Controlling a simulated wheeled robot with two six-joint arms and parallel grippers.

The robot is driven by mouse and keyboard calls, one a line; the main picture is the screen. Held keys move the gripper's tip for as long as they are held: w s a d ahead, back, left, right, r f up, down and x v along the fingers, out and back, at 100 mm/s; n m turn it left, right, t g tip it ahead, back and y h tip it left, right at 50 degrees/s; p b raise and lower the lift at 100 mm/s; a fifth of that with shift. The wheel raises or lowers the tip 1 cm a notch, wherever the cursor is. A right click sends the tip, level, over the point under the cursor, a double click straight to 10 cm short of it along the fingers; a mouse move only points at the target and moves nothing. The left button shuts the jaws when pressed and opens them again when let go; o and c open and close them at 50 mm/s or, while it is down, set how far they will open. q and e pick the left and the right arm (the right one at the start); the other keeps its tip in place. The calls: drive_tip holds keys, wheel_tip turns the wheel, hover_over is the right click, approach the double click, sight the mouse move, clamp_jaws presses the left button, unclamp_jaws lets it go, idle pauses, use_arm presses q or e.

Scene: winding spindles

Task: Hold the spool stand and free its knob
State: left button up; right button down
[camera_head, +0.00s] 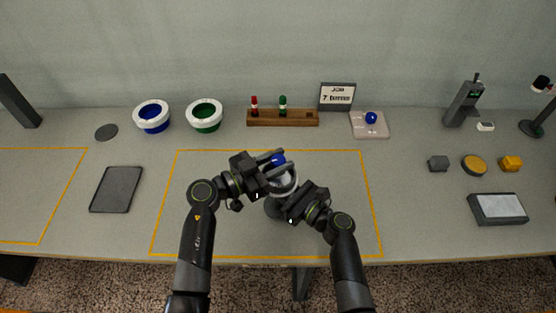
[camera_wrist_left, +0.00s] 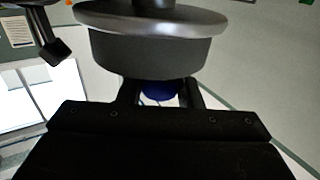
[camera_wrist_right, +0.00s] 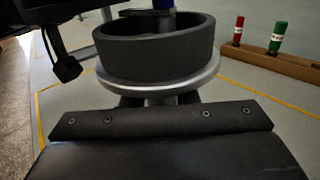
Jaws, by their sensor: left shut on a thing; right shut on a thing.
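The spool stand (camera_head: 285,182) stands in the middle marked area, a dark drum above a silver flange, with a dark base showing below. Its blue knob (camera_head: 278,160) is on top. My left gripper (camera_head: 271,162) is shut on the knob. In the left wrist view the knob (camera_wrist_left: 158,90) shows between the fingers, beside the dark drum (camera_wrist_left: 150,52). My right gripper (camera_head: 287,197) is shut on the stand's stem below the flange. In the right wrist view the flange (camera_wrist_right: 160,86) and drum (camera_wrist_right: 155,46) show above its fingers, which hide much of the stem.
Blue (camera_head: 152,117) and green (camera_head: 204,115) white-rimmed spools stand at the back left. A wooden rack (camera_head: 284,118), a job sign (camera_head: 337,96) and a pale pad (camera_head: 369,130) with another blue knob (camera_head: 371,117) stand behind. A dark tablet (camera_head: 116,190) lies left. The outlined area around the stand is clear.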

use_arm(q)
drive_tip(key=shift+f, duration=0.15)
drive_tip(key=o, duration=1)
drive_tip(key=shift+c, duration=0.2)
drive_tip(key=v, duration=1.2)
drive_tip(key=shift+a, duration=0.1)
